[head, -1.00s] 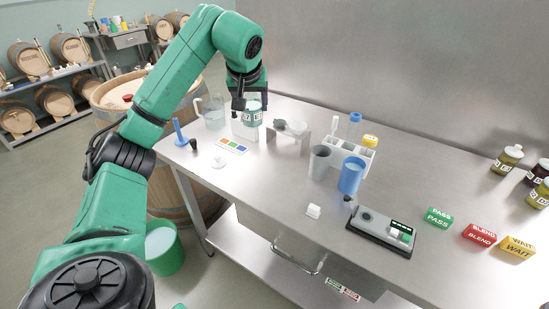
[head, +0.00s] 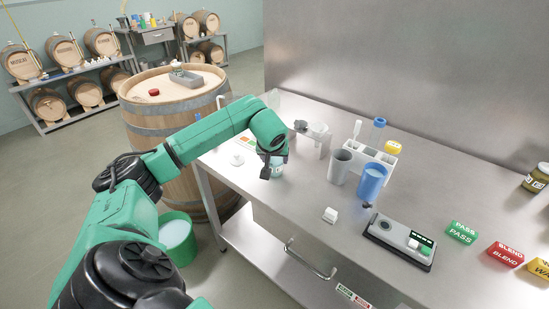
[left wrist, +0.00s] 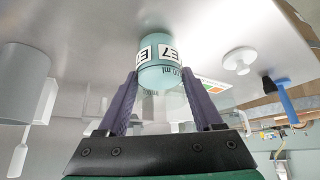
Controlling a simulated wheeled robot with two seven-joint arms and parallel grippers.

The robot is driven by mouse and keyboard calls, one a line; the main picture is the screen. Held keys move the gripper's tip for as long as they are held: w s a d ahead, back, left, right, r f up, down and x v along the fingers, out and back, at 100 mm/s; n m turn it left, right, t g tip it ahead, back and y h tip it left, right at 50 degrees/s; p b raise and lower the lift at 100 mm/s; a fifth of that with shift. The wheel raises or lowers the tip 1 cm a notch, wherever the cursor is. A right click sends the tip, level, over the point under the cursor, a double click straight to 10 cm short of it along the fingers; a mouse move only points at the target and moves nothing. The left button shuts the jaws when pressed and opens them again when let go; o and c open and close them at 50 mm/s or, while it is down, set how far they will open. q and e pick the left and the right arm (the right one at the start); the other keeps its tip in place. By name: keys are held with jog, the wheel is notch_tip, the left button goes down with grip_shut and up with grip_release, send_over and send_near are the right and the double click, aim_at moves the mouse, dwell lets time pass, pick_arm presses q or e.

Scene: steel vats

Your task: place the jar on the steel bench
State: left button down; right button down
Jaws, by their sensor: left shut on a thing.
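The jar, a small teal-tinted container with a white E7 label, shows at the left gripper in the head view (head: 277,168) and between the fingers in the left wrist view (left wrist: 160,68). My left gripper (head: 270,166) is shut on the jar, with one purple finger on each side of it in the left wrist view (left wrist: 161,80). The jar is over the left part of the steel bench (head: 290,205), near its front edge. I cannot tell whether its base touches the bench. My arm and gripper hide part of it. My right gripper is not in view.
A white lid-like piece (head: 238,160) lies left of the jar. A grey cup (head: 340,168), a blue cup (head: 372,183), a white rack (head: 385,152) and a scale (head: 398,240) stand to the right. A small white block (head: 330,214) lies near the front edge. A barrel (head: 150,130) stands beyond the bench's left end.

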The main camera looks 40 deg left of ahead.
pick_arm(q)
jog(key=shift+f, duration=0.1)
jog(key=shift+c, duration=0.2)
grip_release()
jog(key=b+v, duration=0.1)
jog(key=v, duration=1.1)
jog(key=shift+d, duration=0.1)
